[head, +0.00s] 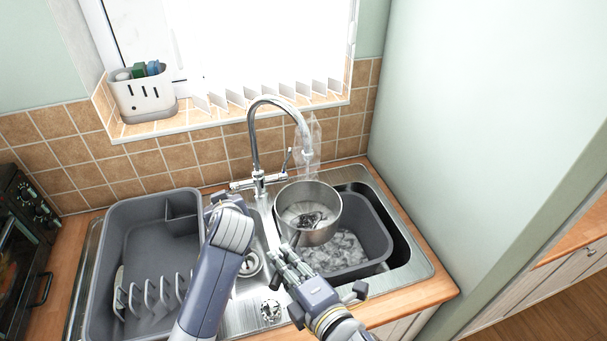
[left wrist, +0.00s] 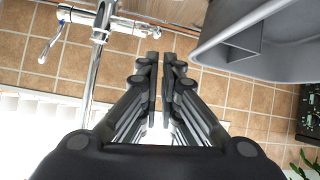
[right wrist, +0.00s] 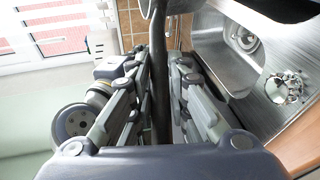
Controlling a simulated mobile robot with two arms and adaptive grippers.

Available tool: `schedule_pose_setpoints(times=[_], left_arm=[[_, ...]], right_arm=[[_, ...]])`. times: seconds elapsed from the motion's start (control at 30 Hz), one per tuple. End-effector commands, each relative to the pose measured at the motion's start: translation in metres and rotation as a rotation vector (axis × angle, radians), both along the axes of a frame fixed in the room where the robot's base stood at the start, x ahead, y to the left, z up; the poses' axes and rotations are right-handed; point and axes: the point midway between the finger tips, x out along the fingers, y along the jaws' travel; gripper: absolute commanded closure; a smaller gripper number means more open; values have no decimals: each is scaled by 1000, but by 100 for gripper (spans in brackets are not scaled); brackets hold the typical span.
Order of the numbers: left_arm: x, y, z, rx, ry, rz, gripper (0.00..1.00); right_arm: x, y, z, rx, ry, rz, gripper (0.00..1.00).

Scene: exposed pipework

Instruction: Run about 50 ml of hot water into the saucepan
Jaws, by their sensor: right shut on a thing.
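The steel saucepan (head: 309,215) is over the right sink bowl, below the spout of the chrome tap (head: 256,140). Shiny reflections show inside it; its water level cannot be read. A pale translucent shape (head: 315,140) surrounds the spout; I cannot tell whether it is water or steam. My right gripper (head: 287,258) is shut on the saucepan's dark handle (right wrist: 160,75). My left gripper (left wrist: 160,62) is shut, its fingertips beside the tap's left lever (left wrist: 150,30); contact cannot be told. The tap's other lever (left wrist: 50,42), near a blue mark, is angled.
A grey washing-up bowl (head: 375,225) sits in the right sink under the saucepan, with glinting contents. A grey dish rack (head: 150,215) stands left, close to my left arm. A white caddy (head: 145,98) is on the sill. The wall (head: 470,120) limits room at right.

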Motion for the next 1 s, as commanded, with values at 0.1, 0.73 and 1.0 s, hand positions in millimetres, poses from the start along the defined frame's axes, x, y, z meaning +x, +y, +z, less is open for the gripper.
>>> schedule_pose_setpoints(times=[0.1, 0.73, 1.0], left_arm=[[0, 0, 0, 0, 0, 0, 66], [-33, 10, -38, -67, -210, -218, 66], [-16, 12, -45, -71, -228, -230, 66]], right_arm=[[1, 0, 4, 2, -9, 2, 100], [1, 1, 5, 3, -13, 2, 100], [1, 1, 5, 2, -14, 3, 100]])
